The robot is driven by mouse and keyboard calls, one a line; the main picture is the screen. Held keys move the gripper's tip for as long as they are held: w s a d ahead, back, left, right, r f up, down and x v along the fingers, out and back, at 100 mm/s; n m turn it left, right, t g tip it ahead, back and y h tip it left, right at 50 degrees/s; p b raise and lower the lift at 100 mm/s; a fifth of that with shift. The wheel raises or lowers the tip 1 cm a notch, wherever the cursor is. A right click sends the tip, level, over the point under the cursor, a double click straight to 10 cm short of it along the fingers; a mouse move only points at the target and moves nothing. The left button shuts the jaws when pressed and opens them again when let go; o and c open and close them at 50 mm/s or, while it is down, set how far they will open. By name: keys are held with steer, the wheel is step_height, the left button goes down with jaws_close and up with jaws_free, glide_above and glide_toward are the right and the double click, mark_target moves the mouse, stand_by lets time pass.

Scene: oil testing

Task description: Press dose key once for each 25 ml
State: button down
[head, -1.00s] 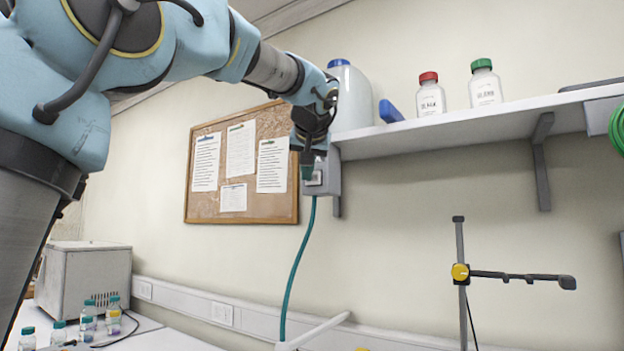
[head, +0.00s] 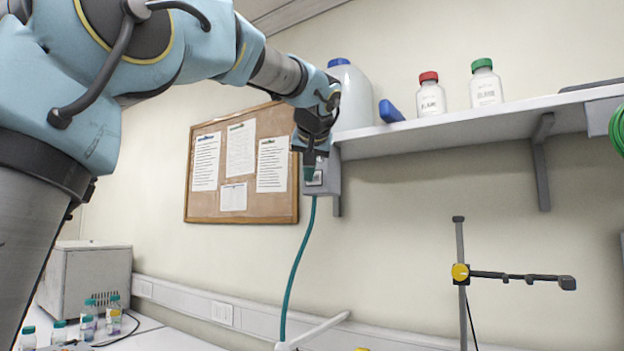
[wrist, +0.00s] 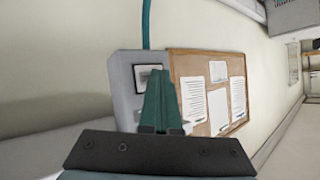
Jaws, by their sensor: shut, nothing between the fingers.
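A grey box (head: 333,172) is mounted under the left end of the wall shelf. A teal hose (head: 297,265) hangs below it. In the wrist view the box (wrist: 125,72) shows a small dark-framed light panel (wrist: 146,73) on its face, partly covered by my fingers. I cannot make out a dose key or any reading. My gripper (head: 309,174) is shut and empty, in front of the box's face. Its teal fingers (wrist: 160,105) overlap the box and panel in the wrist view. I cannot tell whether they touch.
The shelf (head: 450,125) holds a large blue-capped container (head: 352,95), a blue object (head: 390,111) and red- and green-capped bottles. A corkboard (head: 240,165) hangs left of the box. A stand with a clamp (head: 461,272) rises at lower right. Open wall lies between.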

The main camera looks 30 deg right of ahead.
steer(key=shift+s+a+b, duration=0.45)
steer(key=shift+a+b, duration=0.15)
steer(key=shift+a, duration=0.2)
steer(key=shift+a, duration=0.1)
steer(key=shift+s+a+b, duration=0.4)
steer(key=shift+a+b, duration=0.05)
steer(key=shift+a, duration=0.25)
steer(key=shift+s+a+b, duration=0.4)
steer(key=shift+a+b, duration=0.1)
steer(key=shift+a, duration=0.2)
steer(key=shift+s+a+b, duration=0.4)
steer(key=shift+a+b, duration=0.05)
steer(key=shift+a, duration=0.25)
